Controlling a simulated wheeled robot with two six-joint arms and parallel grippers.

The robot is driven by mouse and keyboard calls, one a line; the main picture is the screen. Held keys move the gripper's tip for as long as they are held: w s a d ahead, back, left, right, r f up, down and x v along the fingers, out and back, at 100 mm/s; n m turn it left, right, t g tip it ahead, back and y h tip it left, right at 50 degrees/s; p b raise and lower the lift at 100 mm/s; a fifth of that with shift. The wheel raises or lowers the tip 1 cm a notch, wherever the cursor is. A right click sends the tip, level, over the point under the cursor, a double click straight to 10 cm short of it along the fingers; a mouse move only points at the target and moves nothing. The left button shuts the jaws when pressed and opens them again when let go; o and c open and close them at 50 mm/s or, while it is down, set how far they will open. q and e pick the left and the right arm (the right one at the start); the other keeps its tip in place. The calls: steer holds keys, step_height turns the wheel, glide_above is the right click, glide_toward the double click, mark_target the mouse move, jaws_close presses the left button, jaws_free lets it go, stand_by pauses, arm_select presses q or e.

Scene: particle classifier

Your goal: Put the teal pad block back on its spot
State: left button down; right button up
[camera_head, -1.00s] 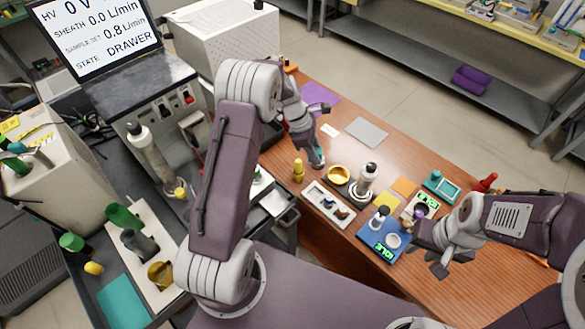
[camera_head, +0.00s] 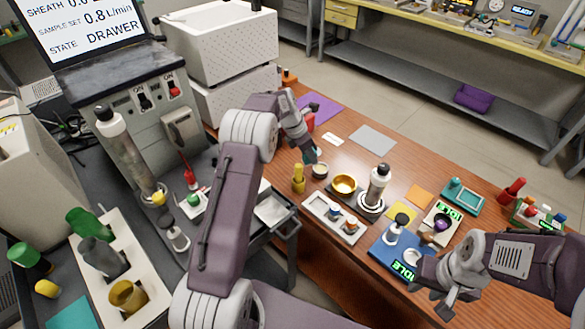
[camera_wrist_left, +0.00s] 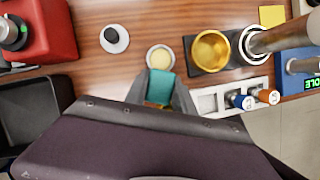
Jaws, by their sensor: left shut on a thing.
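My left gripper (camera_head: 309,156) is shut on the teal pad block (camera_wrist_left: 160,87), seen between its fingertips in the left wrist view. In the head view only a little teal shows at the fingertips. The gripper is above the wooden table, just behind a small pale round cup (camera_head: 320,171); the cup also shows in the left wrist view (camera_wrist_left: 159,57). The block's underside is hidden, and I cannot tell which mark is its spot. My right gripper (camera_head: 431,288) is open and empty near the blue scale (camera_head: 385,262).
A yellow bottle (camera_head: 298,180), a gold bowl (camera_head: 344,184) and a white tray (camera_head: 318,210) with small vials stand close by. A purple mat (camera_head: 322,108) and a grey mat (camera_head: 373,140) lie behind. A red box (camera_wrist_left: 45,35) is at the wrist view's left.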

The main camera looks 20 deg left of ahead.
arm_select(q)
glide_above(292, 171)
step_height(292, 171, down, 4)
steer(key=shift+w+f, duration=0.1)
steer(key=shift+w, duration=0.05)
steer(key=shift+f, duration=2)
steer(key=shift+b, duration=0.3)
steer(key=c, duration=1.1)
jaws_free()
steer(key=shift+f, duration=0.1)
steer(key=shift+o, duration=0.2)
steer(key=p+v, duration=0.1)
steer(key=v, duration=1.1)
